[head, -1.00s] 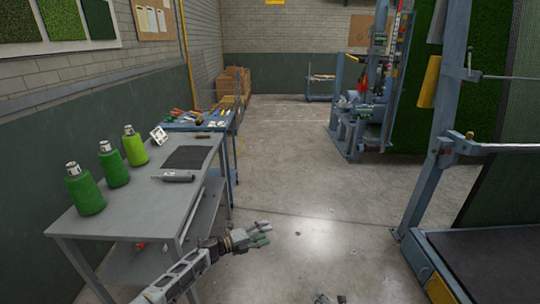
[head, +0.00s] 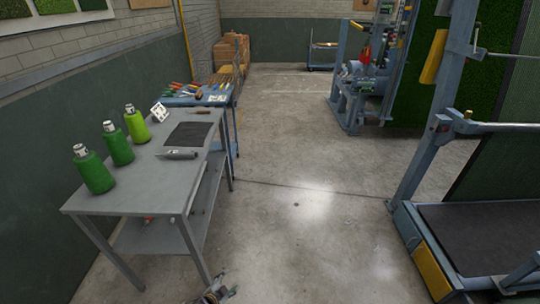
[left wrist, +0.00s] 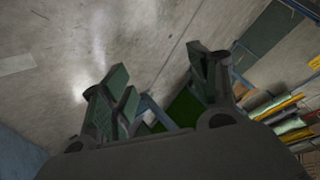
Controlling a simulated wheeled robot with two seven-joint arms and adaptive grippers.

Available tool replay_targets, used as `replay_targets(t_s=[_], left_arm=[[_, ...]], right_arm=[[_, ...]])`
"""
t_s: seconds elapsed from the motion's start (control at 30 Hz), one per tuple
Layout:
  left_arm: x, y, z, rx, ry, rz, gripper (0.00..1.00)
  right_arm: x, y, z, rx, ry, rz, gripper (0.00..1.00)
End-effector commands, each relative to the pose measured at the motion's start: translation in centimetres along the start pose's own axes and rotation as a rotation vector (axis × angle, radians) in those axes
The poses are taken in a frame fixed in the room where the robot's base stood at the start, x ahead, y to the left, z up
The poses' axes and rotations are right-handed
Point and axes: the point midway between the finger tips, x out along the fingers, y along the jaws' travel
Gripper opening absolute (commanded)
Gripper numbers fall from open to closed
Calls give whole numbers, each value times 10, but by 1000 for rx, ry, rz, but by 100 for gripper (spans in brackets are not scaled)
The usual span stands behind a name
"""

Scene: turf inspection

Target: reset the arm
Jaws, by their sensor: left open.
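My left gripper (head: 220,288) is low at the bottom edge of the head view, over the floor beside the grey table's near right leg. In the left wrist view its two green-padded fingers (left wrist: 160,88) stand apart. No held object shows between them. Most of my left arm is out of the head view. My right gripper is not in view.
A grey table (head: 125,188) at left carries several green bottles (head: 117,145), a dark mat (head: 188,134) and a grey tool (head: 178,154). A blue tool cart (head: 205,100) stands behind it. A blue frame (head: 430,170) stands at right. The middle floor is clear.

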Motion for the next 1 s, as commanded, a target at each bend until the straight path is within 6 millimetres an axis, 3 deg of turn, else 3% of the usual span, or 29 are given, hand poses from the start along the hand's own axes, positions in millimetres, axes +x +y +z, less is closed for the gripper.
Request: replay_targets(t_s=[0.2,0.5,0.8,1.0], left_arm=[[-44,62,63,-193,-180,53,60],[-115,146,134,-424,-418,116,60],[-201,230,187,-634,-652,170,60],[-252,275,208,-742,-778,197,60]], right_arm=[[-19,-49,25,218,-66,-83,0],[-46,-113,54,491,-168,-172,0],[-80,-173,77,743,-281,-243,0],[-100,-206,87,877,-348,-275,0]])
